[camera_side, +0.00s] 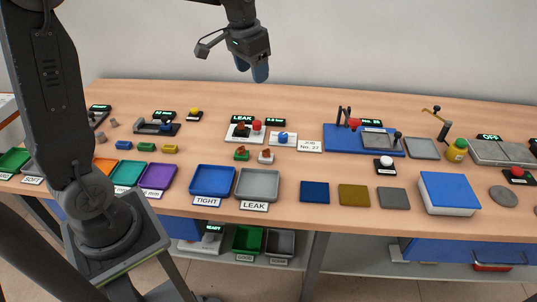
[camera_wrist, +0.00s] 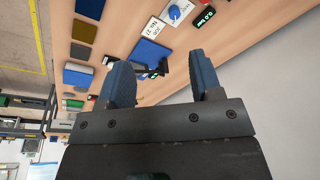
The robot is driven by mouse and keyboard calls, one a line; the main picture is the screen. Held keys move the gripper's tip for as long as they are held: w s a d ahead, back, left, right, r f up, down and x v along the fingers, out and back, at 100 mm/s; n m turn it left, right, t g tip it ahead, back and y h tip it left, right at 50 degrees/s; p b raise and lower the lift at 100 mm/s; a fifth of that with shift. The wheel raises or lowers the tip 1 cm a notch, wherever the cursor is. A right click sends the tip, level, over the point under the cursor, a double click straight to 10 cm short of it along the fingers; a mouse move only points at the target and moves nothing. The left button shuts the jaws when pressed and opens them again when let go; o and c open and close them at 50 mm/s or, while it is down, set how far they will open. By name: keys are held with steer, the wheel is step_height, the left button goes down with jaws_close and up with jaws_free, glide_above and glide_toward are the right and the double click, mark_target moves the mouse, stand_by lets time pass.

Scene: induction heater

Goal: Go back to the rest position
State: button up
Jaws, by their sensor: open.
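My gripper (camera_side: 260,72) hangs above the back edge of the wooden table, high over the bench and apart from everything on it. Its two blue fingertips point down in the side view. In the wrist view the two blue fingers of my gripper (camera_wrist: 165,85) stand apart with nothing between them, so it is open and empty. Behind the fingers the wrist view shows the table top (camera_wrist: 118,45) at a tilt.
Below stand the leak station (camera_side: 243,132), the blue fixture (camera_side: 340,140) with upright posts, a blue tray (camera_side: 212,181) and a grey tray (camera_side: 257,185). The air around my gripper is clear.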

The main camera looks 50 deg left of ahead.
steer(key=s+d+t, duration=0.1)
steer(key=s+d, duration=0.4)
steer(key=s, duration=0.5)
steer(key=s+d+t, duration=0.2)
steer(key=s+d, duration=0.3)
steer(key=s, duration=0.6)
steer(key=shift+d+h, duration=0.25)
steer(key=shift+h, duration=0.05)
